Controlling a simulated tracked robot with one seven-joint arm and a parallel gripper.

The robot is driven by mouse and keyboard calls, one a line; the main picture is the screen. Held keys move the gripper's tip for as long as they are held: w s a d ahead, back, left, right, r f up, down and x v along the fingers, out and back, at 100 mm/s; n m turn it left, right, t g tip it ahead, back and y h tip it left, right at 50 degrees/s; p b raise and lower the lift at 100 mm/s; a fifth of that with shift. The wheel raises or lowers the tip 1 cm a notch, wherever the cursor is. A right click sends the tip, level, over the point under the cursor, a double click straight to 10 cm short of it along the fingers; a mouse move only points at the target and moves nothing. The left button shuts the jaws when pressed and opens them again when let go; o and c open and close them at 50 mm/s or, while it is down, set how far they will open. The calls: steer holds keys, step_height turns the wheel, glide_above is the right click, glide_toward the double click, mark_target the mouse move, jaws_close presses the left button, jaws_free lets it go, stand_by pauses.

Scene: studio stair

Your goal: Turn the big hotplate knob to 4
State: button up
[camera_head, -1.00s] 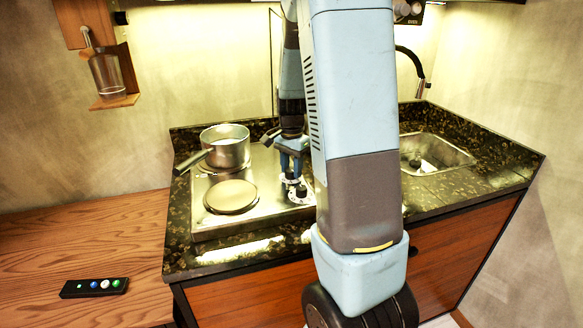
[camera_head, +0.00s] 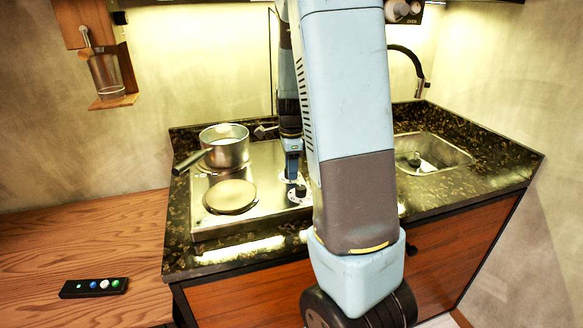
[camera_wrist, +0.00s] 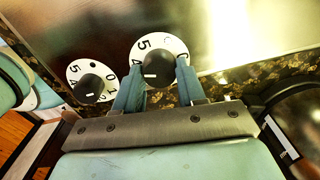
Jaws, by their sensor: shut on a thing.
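My gripper (camera_wrist: 160,82) is pointed down over the hob, with its two blue fingers shut on the sides of a dark round knob (camera_wrist: 157,66). This knob sits on a white numbered dial; 5 and 4 show at its left, and the fingers hide part of the right side. A short white mark shows on the knob, but I cannot tell which number it points to. A second dark knob (camera_wrist: 90,86) on a similar dial is free, to the left in the wrist view. In the head view my gripper (camera_head: 293,172) stands over the hob's right side, partly hiding the knobs.
A metal pot (camera_head: 226,152) stands on the rear plate, its handle pointing left. The bare front plate (camera_head: 231,196) is left of my gripper. A sink (camera_head: 437,158) is to the right. A small button panel (camera_head: 94,288) lies on the wooden table.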

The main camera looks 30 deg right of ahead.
steer(key=shift+w, duration=0.1)
stand_by(0.4)
steer(key=o, duration=1.1)
steer(key=shift+c, duration=0.2)
step_height(320, 180, up, 14)
steer(key=shift+f, duration=0.15)
steer(key=s+a+r+n+t, duration=0.2)
steer(key=s+a+n, duration=0.4)
steer(key=s+n, duration=0.4)
steer(key=s+a+r+n+t, duration=0.3)
steer(key=s+a+n, duration=0.4)
steer(key=s+n, duration=0.4)
steer(key=shift+s+a+r+n+t, duration=0.3)
steer(key=shift+s+r, duration=0.35)
steer(key=shift+r, duration=0.2)
